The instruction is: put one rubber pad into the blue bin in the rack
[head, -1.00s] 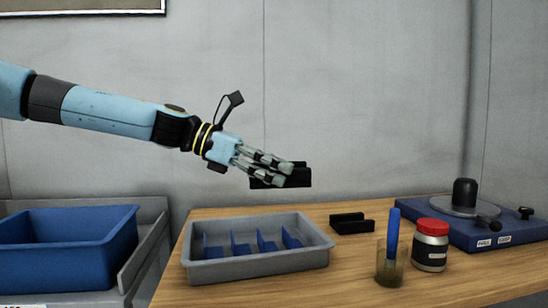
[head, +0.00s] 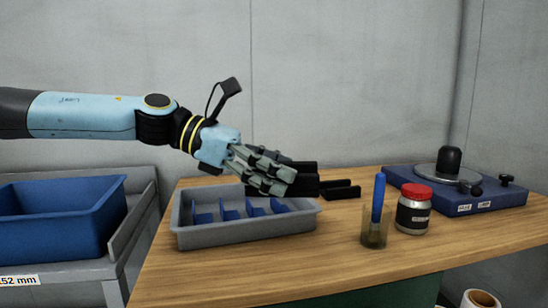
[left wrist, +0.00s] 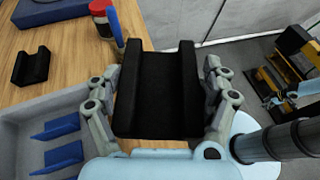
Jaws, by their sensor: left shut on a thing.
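My left gripper (head: 268,175) is shut on a black channel-shaped rubber pad (left wrist: 160,92), which fills the space between the fingers in the left wrist view. In the head view the held pad (head: 304,180) is partly hidden behind the fingers, above the right end of the grey tray. A second black rubber pad (head: 342,190) lies on the table right of the tray; it also shows in the left wrist view (left wrist: 31,67). The blue bin (head: 62,215) sits in the grey rack (head: 130,225) at the left. My right gripper is not in view.
The grey divided tray (head: 250,233) with blue dividers stands on the wooden table (head: 300,262). A glass with a blue-handled tool (head: 376,215), a red-lidded jar (head: 414,209) and a blue device (head: 480,195) stand to the right. The blue bin's opening looks clear.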

